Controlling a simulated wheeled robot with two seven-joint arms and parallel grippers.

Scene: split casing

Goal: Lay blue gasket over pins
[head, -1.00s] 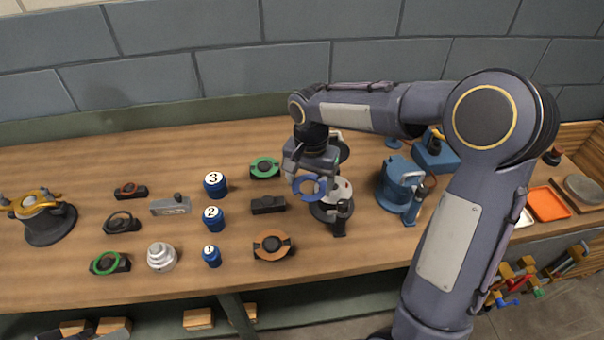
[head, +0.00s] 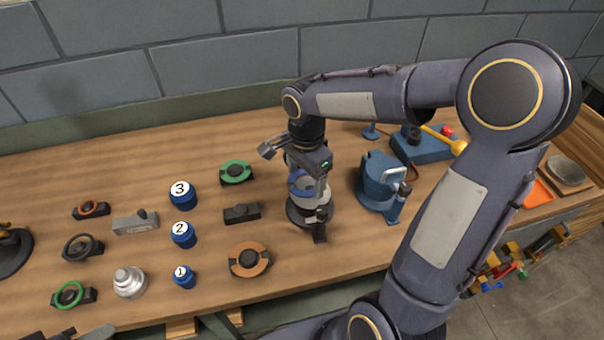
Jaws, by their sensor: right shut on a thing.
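My right gripper (head: 308,178) is shut on the blue gasket (head: 297,187), a ring partly hidden behind the gripper's fingers. The gasket is at the top of a pale grey casing (head: 318,200) on a dark round base (head: 297,216). I cannot tell whether the gasket touches the casing or hangs just above it. The casing's pins are not distinguishable; the gripper covers much of its top.
Left of the casing are a green ring on a holder (head: 236,172), a black block (head: 242,212), an orange ring on a holder (head: 249,261) and several numbered blue jars (head: 183,234). A blue housing (head: 380,178) stands close on the right.

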